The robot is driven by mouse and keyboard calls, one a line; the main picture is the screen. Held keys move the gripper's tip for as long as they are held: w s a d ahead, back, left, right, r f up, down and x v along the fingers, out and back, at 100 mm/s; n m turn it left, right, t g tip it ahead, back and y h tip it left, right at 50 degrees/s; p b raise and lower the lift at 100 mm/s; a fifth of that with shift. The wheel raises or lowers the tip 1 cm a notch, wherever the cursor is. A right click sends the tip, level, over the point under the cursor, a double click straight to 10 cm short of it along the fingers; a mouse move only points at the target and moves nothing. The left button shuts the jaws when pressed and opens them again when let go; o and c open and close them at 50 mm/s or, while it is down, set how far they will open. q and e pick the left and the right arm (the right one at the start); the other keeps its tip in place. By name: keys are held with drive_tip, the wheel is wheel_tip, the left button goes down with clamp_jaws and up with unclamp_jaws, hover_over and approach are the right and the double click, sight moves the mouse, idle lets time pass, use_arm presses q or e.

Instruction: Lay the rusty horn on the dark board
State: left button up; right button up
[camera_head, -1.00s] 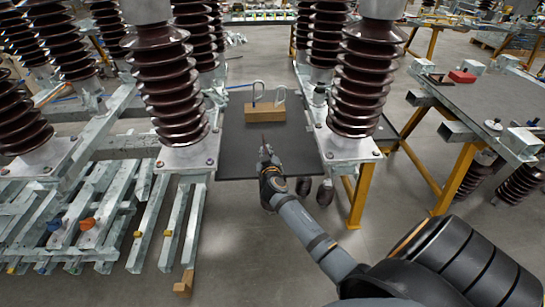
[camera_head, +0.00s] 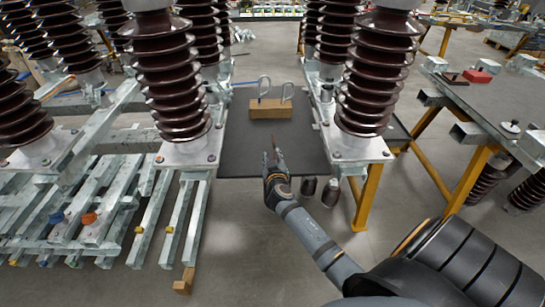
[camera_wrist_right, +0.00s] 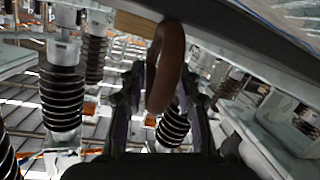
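The rusty horn (camera_wrist_right: 166,66) is a brown curved rod, held between the fingers of my right gripper (camera_wrist_right: 160,100) in the right wrist view. In the head view its thin brown tip (camera_head: 275,143) sticks up from the right gripper (camera_head: 275,160). The dark board (camera_head: 238,150) is a flat dark grey panel between the two front insulators. The right gripper shows over the board's front edge; its exact height above it cannot be told. My left gripper is not in view.
A wooden block (camera_head: 271,108) with two pale hooked rods stands towards the back of the board. Tall brown ribbed insulators (camera_head: 170,75) (camera_head: 377,75) flank the board left and right. The board's front left part is bare. A grey table (camera_head: 480,95) stands at right.

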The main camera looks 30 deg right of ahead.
drive_tip(key=v, duration=1.2)
drive_tip(key=shift+b, duration=0.45)
drive_tip(key=shift+r, duration=0.1)
